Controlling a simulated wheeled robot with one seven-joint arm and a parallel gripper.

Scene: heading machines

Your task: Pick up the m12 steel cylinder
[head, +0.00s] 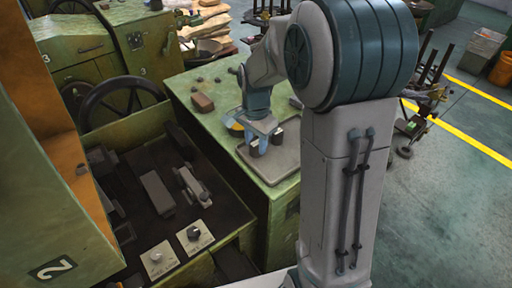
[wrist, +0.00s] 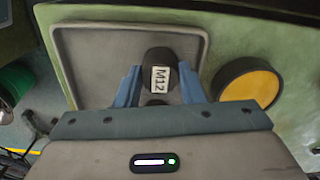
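The M12 steel cylinder (wrist: 161,80) is dark, with a white label reading "M12", and stands on a grey tray (wrist: 90,62) in the wrist view. My gripper (wrist: 160,72) is over the tray, with one blue finger on each side of the cylinder. The fingers look open; whether they touch it is unclear. Another dark piece shows just below the label, partly hidden by my gripper. In the head view my gripper (head: 263,138) is low over the tray (head: 272,171), with small dark pieces beside its fingers.
A yellow-centred black round part (wrist: 247,86) lies right of the tray in the wrist view. The tray is on a green machine top (head: 206,84). A brown block (head: 203,103) sits on it. A handwheel (head: 120,100) and a dark recess with metal blocks (head: 157,191) are left.

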